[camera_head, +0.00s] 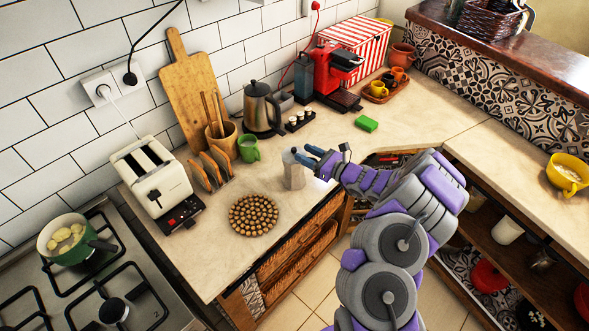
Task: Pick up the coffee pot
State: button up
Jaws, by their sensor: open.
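A small silver coffee pot (292,172) stands upright near the front edge of the beige counter (290,135). My gripper (304,155) is open, with its blue fingers pointing left at the upper right side of the pot. The fingers overlap the pot's top right part in the picture and hide some of it. I cannot tell whether they touch it or sit around it.
A round brown trivet (254,215) lies left of the pot. A green mug (248,148), a steel kettle (262,110) and a white toaster (152,178) stand behind and left. A green sponge (367,123) lies right. The counter around the pot is mostly clear.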

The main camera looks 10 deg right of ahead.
aim_at(294, 149)
jog(key=x, duration=0.2)
jog(key=b+x, duration=0.1)
jog(key=x, duration=0.2)
jog(key=shift+a+f, duration=0.15)
jog(key=shift+f, duration=0.05)
jog(key=shift+s, duration=0.1)
grip_shut()
jog(key=shift+s+f, duration=0.1)
jog(key=shift+f, duration=0.05)
dwell(1.0)
